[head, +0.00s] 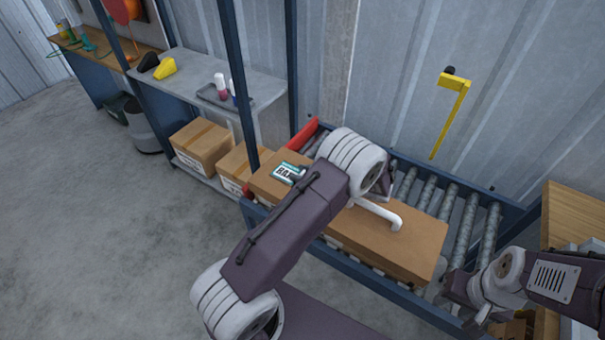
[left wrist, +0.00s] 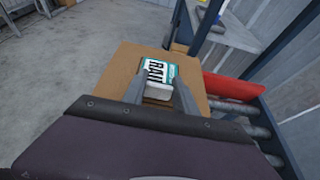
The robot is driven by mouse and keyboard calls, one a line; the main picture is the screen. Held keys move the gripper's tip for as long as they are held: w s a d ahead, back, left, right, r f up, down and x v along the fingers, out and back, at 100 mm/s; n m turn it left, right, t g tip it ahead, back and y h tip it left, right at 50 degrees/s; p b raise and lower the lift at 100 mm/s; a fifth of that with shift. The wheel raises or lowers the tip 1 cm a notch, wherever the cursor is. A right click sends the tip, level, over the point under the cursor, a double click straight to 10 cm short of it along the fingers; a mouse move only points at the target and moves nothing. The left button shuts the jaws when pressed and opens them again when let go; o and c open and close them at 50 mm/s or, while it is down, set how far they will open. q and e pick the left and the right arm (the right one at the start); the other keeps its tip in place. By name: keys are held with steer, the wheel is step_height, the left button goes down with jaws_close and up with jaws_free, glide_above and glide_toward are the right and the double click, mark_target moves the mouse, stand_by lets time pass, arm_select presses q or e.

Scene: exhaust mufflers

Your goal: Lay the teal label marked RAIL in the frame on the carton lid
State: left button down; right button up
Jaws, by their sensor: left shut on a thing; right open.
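The teal and white label marked RAIL (left wrist: 157,73) is between the fingertips of my left gripper (left wrist: 157,92), which is shut on it over the carton lid. It also shows in the head view (head: 285,172), at the left end of the long brown carton (head: 415,245). I cannot tell whether the label touches the lid. No frame outline is visible on the lid; my left arm covers part of it. My right gripper (head: 470,305) is open at the lower right, beside the conveyor.
The carton sits on a roller conveyor (head: 465,215) with blue rails. A red bar (head: 303,140) is at its far left end. A grey shelf (head: 190,75) with a tray and more cartons (head: 202,146) stand to the left. A yellow arm (head: 449,120) rises behind.

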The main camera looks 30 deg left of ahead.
arm_select(q)
steer(key=c, duration=1.4)
jaws_free()
steer(key=shift+f, duration=0.1)
steer(key=o, duration=0.4)
steer(key=shift+o, duration=0.2)
